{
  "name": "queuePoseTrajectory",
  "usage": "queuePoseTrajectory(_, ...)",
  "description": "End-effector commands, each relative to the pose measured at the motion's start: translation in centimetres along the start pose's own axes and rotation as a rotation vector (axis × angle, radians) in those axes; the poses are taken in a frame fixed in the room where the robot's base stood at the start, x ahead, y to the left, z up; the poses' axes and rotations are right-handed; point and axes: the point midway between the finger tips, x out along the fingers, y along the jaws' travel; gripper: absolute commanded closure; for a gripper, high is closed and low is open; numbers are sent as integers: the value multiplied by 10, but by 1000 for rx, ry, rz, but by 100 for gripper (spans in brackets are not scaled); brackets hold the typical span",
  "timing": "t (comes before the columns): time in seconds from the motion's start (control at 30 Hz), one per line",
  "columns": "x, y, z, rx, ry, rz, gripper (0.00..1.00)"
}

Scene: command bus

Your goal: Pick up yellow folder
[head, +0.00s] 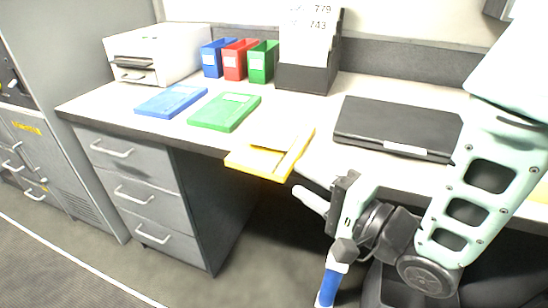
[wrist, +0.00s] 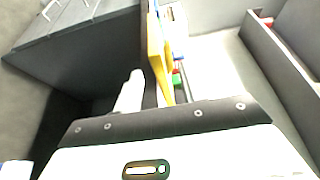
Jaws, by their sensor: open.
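The yellow folder (head: 257,160) lies at the desk's front edge, its near part sticking out past the edge. In the wrist view the folder (wrist: 155,45) shows nearly edge-on, as an upright yellow strip near the middle. My gripper (head: 299,181) is open and empty, close to the right of the folder's overhanging corner, at about the height of the desktop. One pale finger (wrist: 130,92) shows in the wrist view left of the strip, apart from it. The other finger is hard to make out. I cannot tell whether the folder is between the fingers.
A blue folder (head: 171,101) and a green folder (head: 224,112) lie to the left on the desk (head: 320,150). A black closed case (head: 397,128) lies to the right. Binders, a black holder (head: 308,79) and a printer (head: 156,54) stand behind. Drawers (head: 137,190) are below left.

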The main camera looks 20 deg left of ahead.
Motion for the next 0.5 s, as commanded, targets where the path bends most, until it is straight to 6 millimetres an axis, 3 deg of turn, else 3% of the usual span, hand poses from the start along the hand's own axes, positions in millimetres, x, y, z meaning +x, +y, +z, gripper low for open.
queuePoseTrajectory(0.1,16,0,0,-2,-2,0,59)
queuePoseTrajectory(0.33,32,2,0,-3,-2,0,59)
queuePoseTrajectory(0.5,58,5,-1,-3,-3,0,59)
